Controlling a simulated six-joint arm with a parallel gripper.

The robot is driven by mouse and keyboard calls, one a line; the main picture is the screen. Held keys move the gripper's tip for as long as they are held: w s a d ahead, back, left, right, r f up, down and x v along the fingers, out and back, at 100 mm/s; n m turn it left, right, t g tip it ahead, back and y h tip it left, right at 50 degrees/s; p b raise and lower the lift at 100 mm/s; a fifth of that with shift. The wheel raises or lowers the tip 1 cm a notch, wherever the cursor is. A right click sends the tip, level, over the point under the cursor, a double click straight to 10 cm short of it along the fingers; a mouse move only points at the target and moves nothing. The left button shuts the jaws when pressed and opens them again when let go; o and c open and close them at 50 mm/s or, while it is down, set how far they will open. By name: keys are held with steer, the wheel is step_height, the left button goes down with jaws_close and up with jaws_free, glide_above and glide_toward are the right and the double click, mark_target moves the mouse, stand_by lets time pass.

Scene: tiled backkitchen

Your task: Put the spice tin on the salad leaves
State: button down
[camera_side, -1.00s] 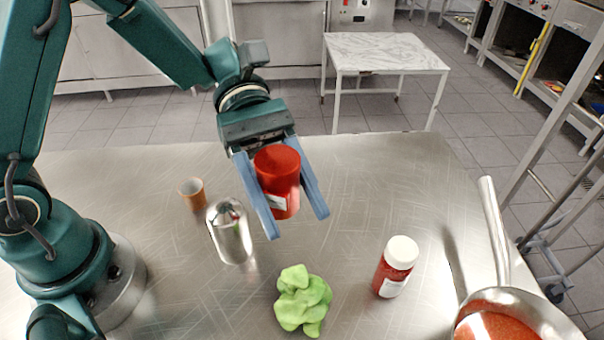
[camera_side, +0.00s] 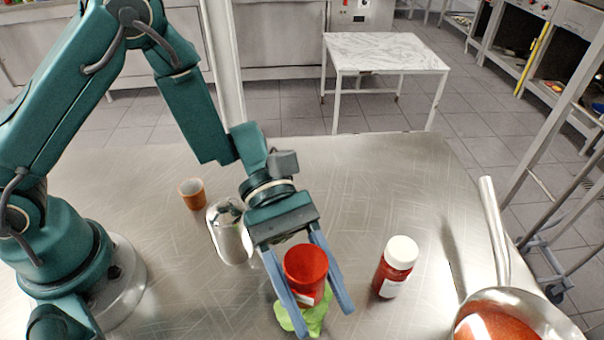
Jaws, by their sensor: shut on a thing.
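The spice tin (camera_side: 306,266) is a red cylinder with a pale label low on its side. My gripper (camera_side: 318,322) is shut on it, with one blue-grey finger on each side. The tin looks close to upright. The green salad leaves (camera_side: 315,318) lie directly behind and below the tin in this view, mostly hidden by the tin and the fingers. I cannot tell whether the tin touches the leaves.
A red jar with a white lid (camera_side: 396,268) stands just right of my gripper. A shiny metal shaker (camera_side: 229,238) and a small brown cup (camera_side: 193,193) stand to the left. A pan (camera_side: 520,318) of red sauce is at the right edge.

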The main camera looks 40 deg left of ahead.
steer(key=shift+c, duration=1.1)
jaws_free()
steer(key=shift+f, duration=0.1)
steer(key=shift+w+a+r, duration=0.15)
steer(key=shift+r, duration=0.05)
steer(key=v, duration=1.1)
steer(key=s+a+r+m+t+y, duration=0.2)
steer(key=s+a+m+t+y, duration=0.1)
steer(key=a+m+t+y, duration=0.2)
steer(key=s+a+r+m+t+y, duration=0.3)
steer(key=a+m+t+y, duration=0.2)
steer(key=a+m+y, duration=0.2)
steer(key=shift+a+r+m+t, duration=0.25)
steer(key=shift+a+m+t, duration=0.15)
steer(key=shift+a+m, duration=0.3)
